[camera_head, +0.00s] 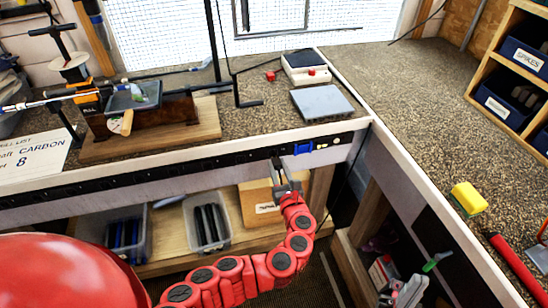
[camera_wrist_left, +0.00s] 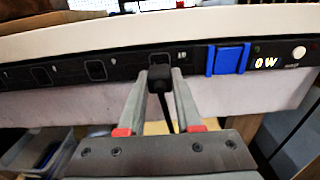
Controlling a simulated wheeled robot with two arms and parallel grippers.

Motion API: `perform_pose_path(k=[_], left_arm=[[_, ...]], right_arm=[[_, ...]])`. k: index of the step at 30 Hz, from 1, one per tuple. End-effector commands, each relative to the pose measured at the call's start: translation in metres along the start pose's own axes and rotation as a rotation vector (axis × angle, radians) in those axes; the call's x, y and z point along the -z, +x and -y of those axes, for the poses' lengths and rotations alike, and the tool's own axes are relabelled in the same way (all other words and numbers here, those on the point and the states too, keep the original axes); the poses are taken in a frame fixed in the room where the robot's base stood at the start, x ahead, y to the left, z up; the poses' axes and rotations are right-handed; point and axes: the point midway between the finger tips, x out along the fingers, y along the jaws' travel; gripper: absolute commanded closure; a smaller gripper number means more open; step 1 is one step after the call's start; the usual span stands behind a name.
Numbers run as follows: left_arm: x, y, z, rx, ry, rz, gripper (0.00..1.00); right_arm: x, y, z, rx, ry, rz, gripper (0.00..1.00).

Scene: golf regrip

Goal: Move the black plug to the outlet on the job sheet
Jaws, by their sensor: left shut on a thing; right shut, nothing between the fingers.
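The black plug (camera_wrist_left: 158,78) is between the fingertips of my left gripper (camera_wrist_left: 160,90), which is shut on it. Its dark cord hangs down between the fingers. The plug is in front of the black outlet strip (camera_wrist_left: 60,75), near its right end; I cannot tell whether it is seated in an outlet. In the head view my left gripper (camera_head: 279,172) is at the strip on the bench front. The job sheet (camera_head: 32,155) at the left reads "CARBON" and "8", partly cut off. A grey shape at the bottom right seems to be my right gripper (camera_head: 405,290), shut and empty.
A blue piece (camera_wrist_left: 228,58) sits on the strip right of the plug, beside a lit display (camera_wrist_left: 266,63) and round knob (camera_wrist_left: 298,53). Below are a bin (camera_head: 207,222) and cardboard box (camera_head: 262,203). A yellow block (camera_head: 468,197) lies on the right bench.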

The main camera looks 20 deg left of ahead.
Motion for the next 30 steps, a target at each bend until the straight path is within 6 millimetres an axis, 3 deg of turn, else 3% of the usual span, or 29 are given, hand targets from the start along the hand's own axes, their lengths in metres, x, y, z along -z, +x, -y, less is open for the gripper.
perform_pose_path(k=[21, 30], left_arm=[[-0.001, -0.029, 0.001, 0.002, -0.001, 0.000, 1.00], [0.000, -0.033, 0.000, -0.002, -0.001, 0.000, 1.00]], right_arm=[[0.001, 0.003, 0.000, 0.000, 0.000, 0.000, 1.00], [0.000, 0.003, 0.000, 0.000, 0.000, 0.000, 1.00]])
